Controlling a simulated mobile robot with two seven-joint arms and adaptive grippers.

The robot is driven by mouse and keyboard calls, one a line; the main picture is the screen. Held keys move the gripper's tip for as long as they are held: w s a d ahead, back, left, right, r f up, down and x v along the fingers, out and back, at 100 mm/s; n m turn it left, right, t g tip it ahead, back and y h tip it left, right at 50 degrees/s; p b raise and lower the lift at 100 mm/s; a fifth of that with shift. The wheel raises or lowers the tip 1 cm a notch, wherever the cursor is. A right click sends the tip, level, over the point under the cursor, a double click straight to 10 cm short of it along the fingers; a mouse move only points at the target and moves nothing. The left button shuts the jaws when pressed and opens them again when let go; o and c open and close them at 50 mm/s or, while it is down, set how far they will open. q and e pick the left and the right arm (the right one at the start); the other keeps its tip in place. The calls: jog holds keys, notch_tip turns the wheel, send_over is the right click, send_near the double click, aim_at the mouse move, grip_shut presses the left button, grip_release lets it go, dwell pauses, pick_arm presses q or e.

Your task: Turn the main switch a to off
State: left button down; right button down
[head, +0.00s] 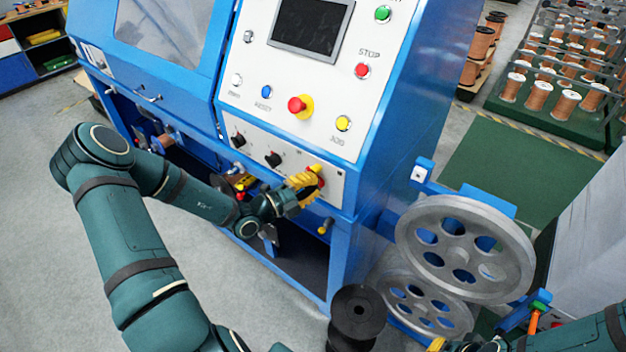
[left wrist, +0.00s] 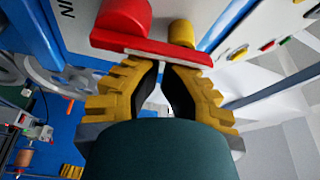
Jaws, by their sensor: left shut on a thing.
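Main switch a (head: 320,170) is at the right end of the lower white strip on the blue machine's front; only a little of its red part shows beside my fingers. My left gripper (head: 305,184), with yellow ribbed fingers, is at the switch and shut on its handle. In the left wrist view, a red bar (left wrist: 150,48) lies across the fingertips of the left gripper (left wrist: 163,70). The handle's exact angle is hard to read. My right gripper (head: 438,344) shows only as a yellow bit at the bottom edge; its jaws cannot be made out.
Above the switch, the sloped panel (head: 255,85) carries a red knob on a yellow collar (head: 301,106), a red stop button (head: 362,70) and a yellow button (head: 343,123). Black knobs (head: 273,159) sit left of it. Grey pulleys (head: 465,247) and a black spool (head: 357,315) stand right.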

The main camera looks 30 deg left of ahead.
pick_arm(q)
jog(key=n+p, duration=0.2)
jog(key=a+n+t+p, duration=0.1)
jog(key=n+p, duration=0.1)
jog(key=p, duration=0.1)
jog(key=shift+a+r, duration=0.2)
jog(key=shift+r, duration=0.2)
jog(key=n+p, duration=0.1)
jog(key=a+n+t+p, duration=0.1)
jog(key=shift+w+a+f+n, duration=0.1)
jog(key=shift+a+f+n, duration=0.1)
jog(key=shift+n, duration=0.1)
jog(key=s+p, duration=0.1)
jog(key=s, duration=0.8)
jog(key=shift+s+a+r, duration=0.15)
jog(key=shift+s+r, duration=0.05)
jog(key=shift+s, duration=0.05)
